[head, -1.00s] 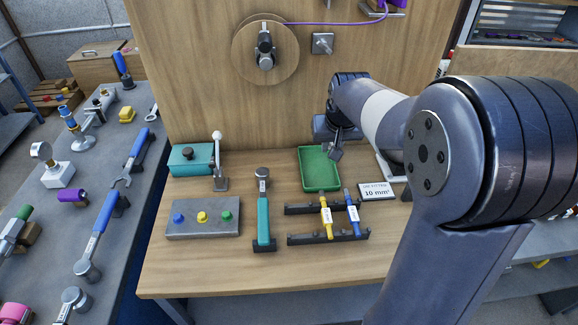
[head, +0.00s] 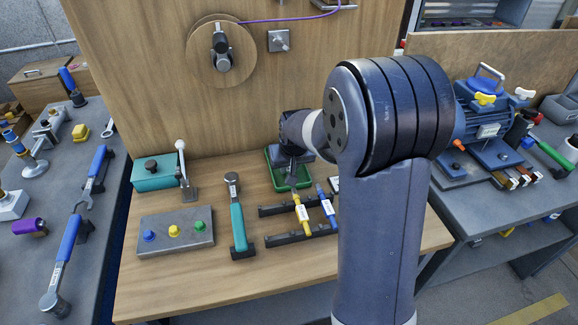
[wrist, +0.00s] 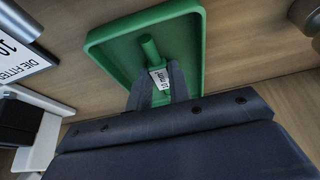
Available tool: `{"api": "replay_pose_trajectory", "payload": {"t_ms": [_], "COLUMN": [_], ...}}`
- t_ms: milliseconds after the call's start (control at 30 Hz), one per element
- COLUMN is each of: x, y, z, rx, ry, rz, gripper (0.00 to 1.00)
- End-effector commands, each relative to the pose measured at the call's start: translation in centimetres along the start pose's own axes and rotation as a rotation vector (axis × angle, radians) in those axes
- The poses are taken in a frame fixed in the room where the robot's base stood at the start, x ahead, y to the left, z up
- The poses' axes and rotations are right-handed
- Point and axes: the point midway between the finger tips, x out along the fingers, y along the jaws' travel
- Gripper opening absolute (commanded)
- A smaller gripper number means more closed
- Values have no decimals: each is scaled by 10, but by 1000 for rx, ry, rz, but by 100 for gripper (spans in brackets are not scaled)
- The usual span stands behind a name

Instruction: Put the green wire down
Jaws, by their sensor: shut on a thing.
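My gripper (wrist: 160,84) is shut on the green wire (wrist: 150,48), a short green rod with a white label (wrist: 160,76) reading 10 mm². In the wrist view the wire is over the floor of the green tray (wrist: 196,48); I cannot tell whether it touches it. In the head view my gripper (head: 292,180) is over the tray (head: 272,168), whose far right part is hidden by my arm. The wire itself cannot be made out in the head view.
In front of the tray, a black rack (head: 282,240) holds a yellow piece (head: 302,220) and a blue piece (head: 327,207) with white labels. A teal-handled hammer (head: 238,225) lies to the left. A wooden backboard (head: 140,100) with a reel (head: 222,80) stands behind.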

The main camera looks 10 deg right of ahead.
Motion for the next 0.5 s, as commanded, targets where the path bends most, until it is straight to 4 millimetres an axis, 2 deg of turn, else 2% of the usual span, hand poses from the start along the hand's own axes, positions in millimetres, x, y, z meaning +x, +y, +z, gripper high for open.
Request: {"api": "replay_pose_trajectory", "payload": {"t_ms": [267,300,500], "x": [3,3,2], "y": [0,0,0], "z": [1,1,1], "rx": [0,0,0], "ry": [0,0,0], "rz": [0,0,0], "gripper": [0,21,37]}}
